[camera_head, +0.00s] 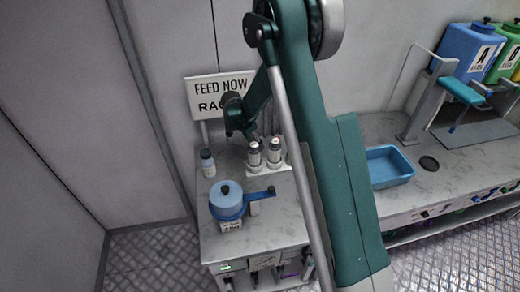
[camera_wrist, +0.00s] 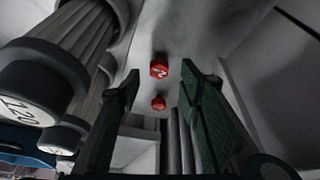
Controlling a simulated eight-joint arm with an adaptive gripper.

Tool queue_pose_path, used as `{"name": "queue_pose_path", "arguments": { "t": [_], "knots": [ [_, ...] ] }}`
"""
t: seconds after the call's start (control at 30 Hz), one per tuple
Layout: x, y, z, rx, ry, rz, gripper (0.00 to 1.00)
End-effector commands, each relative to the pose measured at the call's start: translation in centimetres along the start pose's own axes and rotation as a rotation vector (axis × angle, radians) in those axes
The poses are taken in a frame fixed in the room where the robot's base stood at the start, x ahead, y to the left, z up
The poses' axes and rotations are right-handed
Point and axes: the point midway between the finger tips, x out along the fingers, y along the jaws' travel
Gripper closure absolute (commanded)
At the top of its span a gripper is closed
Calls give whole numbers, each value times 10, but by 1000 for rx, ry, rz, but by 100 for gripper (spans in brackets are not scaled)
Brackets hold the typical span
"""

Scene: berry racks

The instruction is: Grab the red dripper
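Two small red pieces show in the wrist view, in the gap between my fingers. The larger red piece (camera_wrist: 159,68) has a pale mark on its face. The smaller red piece (camera_wrist: 158,102) is below it in the picture. I cannot tell which is the red dripper, or whether both belong to one thing. My gripper (camera_wrist: 160,84) is open, with a dark green finger on each side of the red pieces and no visible contact. In the head view no red piece shows, and my arm hides part of the bench.
In the wrist view a ribbed grey cylinder (camera_wrist: 75,45) marked 120 stands close at left. In the head view two capped bottles (camera_head: 274,152), a blue hand-cranked pot (camera_head: 227,198), a small bottle (camera_head: 207,164) and a sign (camera_head: 215,90) crowd the bench. A blue tray (camera_head: 388,167) is at right.

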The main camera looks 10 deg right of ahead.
Motion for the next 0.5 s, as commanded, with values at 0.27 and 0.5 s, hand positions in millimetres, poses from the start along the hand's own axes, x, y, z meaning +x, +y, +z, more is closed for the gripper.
{"name": "queue_pose_path", "arguments": {
  "t": [0.27,0.5],
  "knots": [
    [30,2,0,1,0,0,64],
    [37,2,1,1,0,0,64]
  ]
}}
